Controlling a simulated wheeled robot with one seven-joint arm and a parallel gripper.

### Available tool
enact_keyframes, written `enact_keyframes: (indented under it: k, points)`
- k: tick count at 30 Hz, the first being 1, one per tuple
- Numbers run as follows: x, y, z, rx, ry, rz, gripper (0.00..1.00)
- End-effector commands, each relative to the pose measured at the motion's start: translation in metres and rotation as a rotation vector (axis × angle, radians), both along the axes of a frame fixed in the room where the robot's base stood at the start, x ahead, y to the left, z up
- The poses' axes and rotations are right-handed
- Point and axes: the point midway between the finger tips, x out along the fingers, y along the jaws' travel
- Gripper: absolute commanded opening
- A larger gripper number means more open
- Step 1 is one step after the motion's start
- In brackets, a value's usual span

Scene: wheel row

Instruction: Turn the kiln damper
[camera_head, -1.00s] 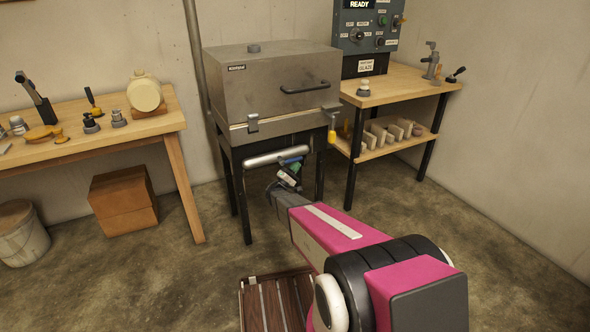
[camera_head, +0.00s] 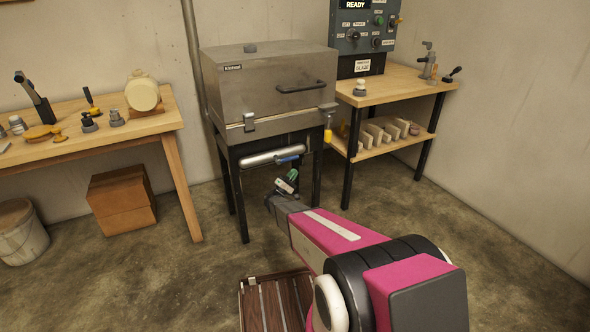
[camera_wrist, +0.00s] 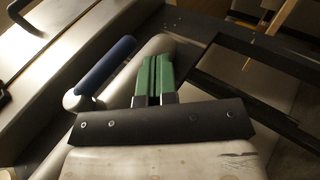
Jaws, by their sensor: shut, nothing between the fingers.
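The kiln (camera_head: 270,85) is a grey metal box on a dark stand. A silver pipe (camera_head: 262,158) runs under its front and bears a lever with a blue grip (camera_head: 289,158). The wrist view shows that blue grip (camera_wrist: 108,65) on a round silver hub beside the pipe (camera_wrist: 150,52). A yellow-handled lever (camera_head: 327,135) hangs at the kiln's right front corner. I cannot tell which lever is the damper. My gripper (camera_head: 290,178), with green fingers (camera_wrist: 154,72), is shut and empty. It is just below the blue grip in the head view and apart from it in the wrist view.
A two-level table (camera_head: 405,85) with a control panel (camera_head: 362,35) stands right. A slatted wooden pallet (camera_head: 270,305) lies on the floor in front.

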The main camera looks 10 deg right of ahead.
Motion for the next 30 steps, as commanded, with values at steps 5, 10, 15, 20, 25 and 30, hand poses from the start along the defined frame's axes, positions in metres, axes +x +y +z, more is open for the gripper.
enact_keyframes:
  k: [5, 10, 15, 20, 25, 30]
  points:
    - [-0.007, -0.003, -0.040, 0.000, 0.002, -0.001, 0.00]
    - [-0.013, -0.004, -0.069, -0.001, 0.001, -0.002, 0.00]
    - [-0.017, -0.006, -0.086, 0.001, 0.001, -0.001, 0.00]
    - [-0.023, -0.010, -0.087, 0.020, 0.005, -0.019, 0.00]
    - [-0.047, -0.033, -0.064, 0.144, 0.038, -0.120, 0.00]
    - [-0.089, -0.064, -0.039, 0.368, 0.099, -0.271, 0.00]
